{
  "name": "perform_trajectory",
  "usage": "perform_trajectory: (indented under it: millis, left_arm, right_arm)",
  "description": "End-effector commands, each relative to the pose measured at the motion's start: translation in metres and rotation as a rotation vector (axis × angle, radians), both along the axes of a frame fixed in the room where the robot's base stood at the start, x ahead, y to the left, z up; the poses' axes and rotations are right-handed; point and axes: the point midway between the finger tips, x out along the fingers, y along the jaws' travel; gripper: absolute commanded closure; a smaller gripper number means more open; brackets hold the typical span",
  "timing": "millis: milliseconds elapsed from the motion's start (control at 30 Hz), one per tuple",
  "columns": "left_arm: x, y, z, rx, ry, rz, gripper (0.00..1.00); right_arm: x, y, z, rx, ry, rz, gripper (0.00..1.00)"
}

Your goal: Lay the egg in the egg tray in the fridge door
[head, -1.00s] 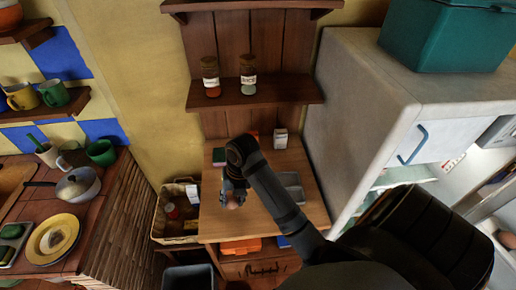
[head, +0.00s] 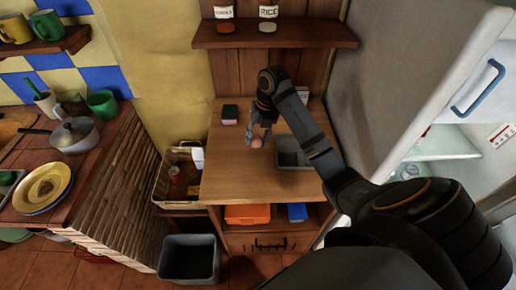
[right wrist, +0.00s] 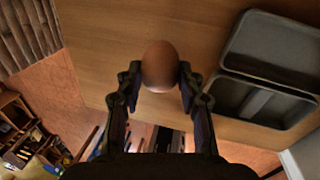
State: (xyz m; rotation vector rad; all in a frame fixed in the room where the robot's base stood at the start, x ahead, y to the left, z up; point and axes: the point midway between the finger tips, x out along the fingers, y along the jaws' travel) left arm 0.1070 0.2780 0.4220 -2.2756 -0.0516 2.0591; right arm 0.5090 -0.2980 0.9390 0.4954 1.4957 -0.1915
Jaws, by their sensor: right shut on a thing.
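The brown egg (head: 256,142) is over the wooden table in the head view. In the right wrist view the egg (right wrist: 159,66) sits between the two fingertips, which touch it on both sides. My right gripper (head: 261,135) is shut on it; I cannot tell its height above the tabletop. The white fridge (head: 390,85) stands at the right of the head view. Part of its lit interior with a shelf (head: 440,145) shows. The egg tray cannot be made out. My left gripper is not in view.
A grey two-part tray (head: 292,152) lies right of the egg on the wooden table (head: 228,172). A small dark-green box (head: 230,114) lies at its back left. A basket (head: 178,180) and a grey bin (head: 188,258) stand left of the table.

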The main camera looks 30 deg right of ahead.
Motion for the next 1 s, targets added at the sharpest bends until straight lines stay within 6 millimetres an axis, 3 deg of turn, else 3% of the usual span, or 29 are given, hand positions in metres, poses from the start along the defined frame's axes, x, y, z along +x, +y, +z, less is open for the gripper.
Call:
perform_trajectory:
  millis: [133, 233, 333, 600, 633, 800, 1000]
  left_arm:
    - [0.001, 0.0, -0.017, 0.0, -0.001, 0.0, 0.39]
    - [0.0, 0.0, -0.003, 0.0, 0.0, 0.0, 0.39]
    - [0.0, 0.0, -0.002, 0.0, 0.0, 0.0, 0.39]
    - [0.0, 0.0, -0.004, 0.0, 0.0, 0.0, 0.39]
    - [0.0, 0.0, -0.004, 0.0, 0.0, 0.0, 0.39]
    - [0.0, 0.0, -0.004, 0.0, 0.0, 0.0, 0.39]
    - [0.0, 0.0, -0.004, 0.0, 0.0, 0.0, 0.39]
  right_arm:
    - [0.006, -0.007, -0.016, -0.001, 0.001, -0.003, 0.74]
    - [0.003, -0.006, -0.029, 0.0, 0.005, -0.001, 0.74]
    - [0.004, -0.006, -0.039, 0.0, 0.001, 0.0, 0.74]
    - [0.004, -0.006, -0.042, -0.001, 0.0, 0.0, 0.74]
    - [0.004, -0.006, -0.042, -0.001, 0.0, 0.0, 0.61]
    - [0.004, -0.006, -0.041, -0.001, 0.0, 0.0, 0.4]
    - [0.004, -0.006, -0.041, -0.001, 0.0, 0.0, 0.4]
